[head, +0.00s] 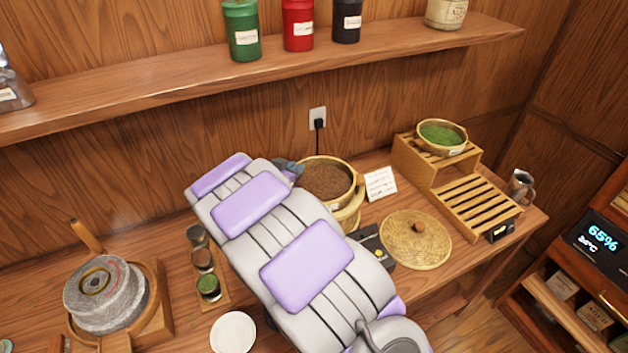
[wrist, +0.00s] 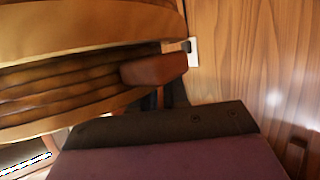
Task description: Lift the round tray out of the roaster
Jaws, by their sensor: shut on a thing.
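The round tray (head: 318,190), tan-rimmed and filled with brown leaf, is at the middle of the head view, over the roaster (head: 352,216). The roaster shows below and right of it; my arm hides much of its front. My gripper (head: 289,168) is at the tray's left side, mostly hidden behind my arm. In the wrist view the tray's curved wall (wrist: 80,28) fills the upper left, and the gripper (wrist: 163,92) is shut on its short brown handle (wrist: 150,69). I cannot tell how much gap lies beneath the tray.
A woven lid (head: 410,252) lies right of the roaster. A white card (head: 380,184) stands behind it. A slatted wooden stand (head: 466,208) bears a bowl of green tea (head: 442,149). A stone mill (head: 105,298) is at left. The wall (head: 250,130) is close behind.

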